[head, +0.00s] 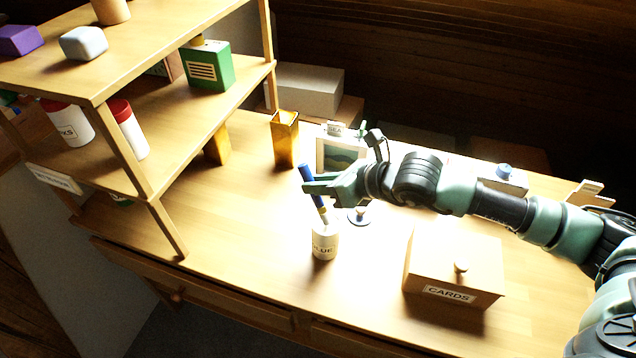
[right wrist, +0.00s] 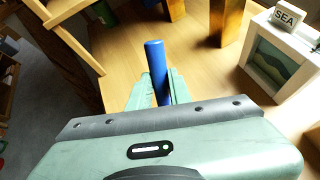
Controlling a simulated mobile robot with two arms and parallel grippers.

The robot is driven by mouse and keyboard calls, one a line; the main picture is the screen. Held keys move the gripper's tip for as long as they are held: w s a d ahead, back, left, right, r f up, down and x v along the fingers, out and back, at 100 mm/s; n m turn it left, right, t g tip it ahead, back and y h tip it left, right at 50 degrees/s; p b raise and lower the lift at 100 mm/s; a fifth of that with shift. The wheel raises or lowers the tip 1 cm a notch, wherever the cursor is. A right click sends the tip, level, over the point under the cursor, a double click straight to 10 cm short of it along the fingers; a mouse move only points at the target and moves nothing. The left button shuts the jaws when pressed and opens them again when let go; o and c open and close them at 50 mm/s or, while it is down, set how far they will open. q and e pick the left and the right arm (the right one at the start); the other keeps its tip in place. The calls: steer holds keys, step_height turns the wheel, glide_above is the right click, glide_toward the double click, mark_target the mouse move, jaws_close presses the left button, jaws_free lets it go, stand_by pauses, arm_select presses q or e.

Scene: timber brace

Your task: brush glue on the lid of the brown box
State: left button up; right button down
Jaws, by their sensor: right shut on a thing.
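My right gripper (head: 318,187) is shut on the blue handle of a brush (head: 306,174). The handle also stands up between the fingers in the right wrist view (right wrist: 156,65). The brush is slightly tilted, and its pale lower part goes down to the mouth of a white glue pot (head: 324,246). Its bristles are hidden, apparently inside the pot. A light brown box (head: 418,272) labelled CARDS stands to the right of the pot. My left gripper is not in view.
A wooden shelf unit (head: 180,108) with jars and a green box (head: 207,68) stands at the left. A small round metal object (head: 360,214) lies near the gripper. Bare desk separates pot and box.

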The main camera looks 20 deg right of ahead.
steer(key=shift+s+f+b, duration=0.15)
steer(key=shift+f+b, duration=0.15)
steer(key=shift+b, duration=0.05)
stand_by(1.3)
steer(key=shift+r, duration=0.1)
step_height(320, 180, up, 2)
steer(key=shift+r+p, duration=0.1)
steer(key=shift+p, duration=0.4)
steer(key=shift+r+p, duration=0.95)
steer(key=shift+r, duration=1.6)
